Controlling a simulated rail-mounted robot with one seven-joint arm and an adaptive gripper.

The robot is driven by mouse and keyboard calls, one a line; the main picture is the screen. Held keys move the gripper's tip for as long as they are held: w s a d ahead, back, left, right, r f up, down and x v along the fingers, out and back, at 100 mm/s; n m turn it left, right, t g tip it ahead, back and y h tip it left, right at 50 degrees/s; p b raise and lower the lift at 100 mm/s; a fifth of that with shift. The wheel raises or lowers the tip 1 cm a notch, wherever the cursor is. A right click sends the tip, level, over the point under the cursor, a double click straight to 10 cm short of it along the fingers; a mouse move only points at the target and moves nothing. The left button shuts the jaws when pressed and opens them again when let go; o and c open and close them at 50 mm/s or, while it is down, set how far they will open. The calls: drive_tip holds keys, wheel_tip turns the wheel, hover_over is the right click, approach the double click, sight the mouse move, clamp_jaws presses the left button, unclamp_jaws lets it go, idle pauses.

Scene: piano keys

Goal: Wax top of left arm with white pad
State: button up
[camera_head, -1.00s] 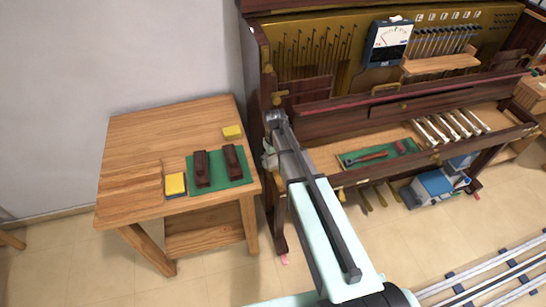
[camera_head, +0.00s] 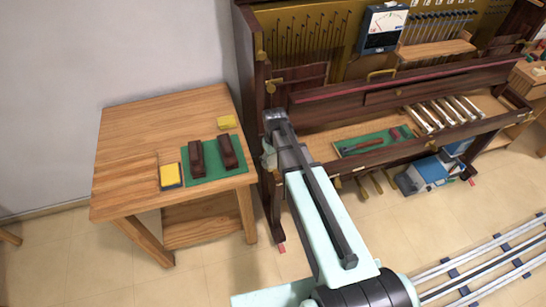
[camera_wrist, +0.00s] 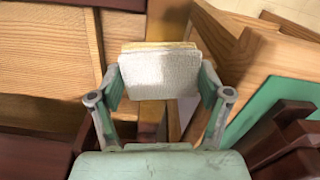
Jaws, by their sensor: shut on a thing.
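In the wrist view, my gripper (camera_wrist: 158,88) is shut on a white pad (camera_wrist: 158,74), gripping it by its two sides. The pad's white face is toward the camera, and a thin yellowish layer shows along its top edge. In the head view, my forearm and wrist reach to the left end of the open piano (camera_head: 247,80). The left arm of the piano is largely hidden there by my wrist, and the fingers and pad cannot be made out. Whether the pad touches wood cannot be told.
A wooden table (camera_head: 130,150) stands left of the piano. It bears a green mat (camera_head: 214,171) with two dark brown blocks (camera_head: 197,159), a yellow block (camera_head: 171,174) and a yellow pad (camera_head: 227,122). A tool lies on another green mat (camera_head: 378,139) in the piano. A floor rail (camera_head: 490,262) runs at right.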

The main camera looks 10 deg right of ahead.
drive_tip(key=s+b, duration=0.1)
drive_tip(key=s, duration=0.6)
drive_tip(key=shift+s+d+f, duration=0.2)
drive_tip(key=shift+s+d, duration=0.1)
drive_tip(key=shift+s, duration=0.05)
idle(0.4)
drive_tip(key=shift+r, duration=0.1)
drive_tip(key=shift+r+p, duration=2)
drive_tip(key=shift+r, duration=0.95)
drive_tip(key=shift+w, duration=0.1)
wheel_tip(320, 180, up, 3)
drive_tip(key=shift+p, duration=1)
drive_tip(key=shift+f, duration=0.2)
